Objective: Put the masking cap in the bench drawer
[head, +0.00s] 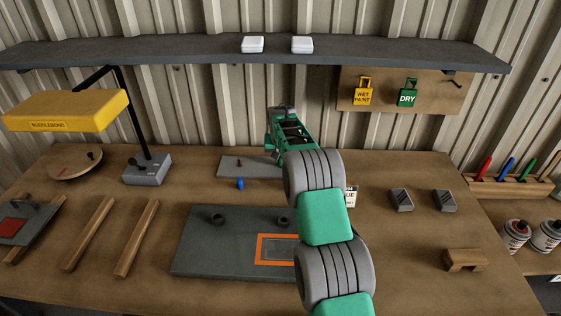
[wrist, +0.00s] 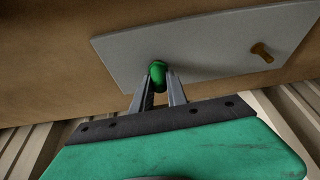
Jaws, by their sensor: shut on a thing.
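My gripper (wrist: 160,88) is shut on a small rounded green cap (wrist: 158,70) in the wrist view. The cap is in front of a pale grey plate (wrist: 205,45); I cannot tell whether it touches the plate. In the head view my arm reaches to the back of the bench, over the right end of this plate (head: 232,168), and the fingertips and green cap are hidden. A blue cap (head: 240,184) stands on the bench just in front of the plate. No bench drawer can be made out.
A brass peg (wrist: 262,53) stands on the grey plate. A dark panel (head: 200,258) with black knobs and an orange frame lies in front. A yellow lamp (head: 65,110) overhangs the left. Two grey blocks (head: 401,200) and a wooden piece (head: 465,260) sit right. A shelf (head: 160,50) runs above.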

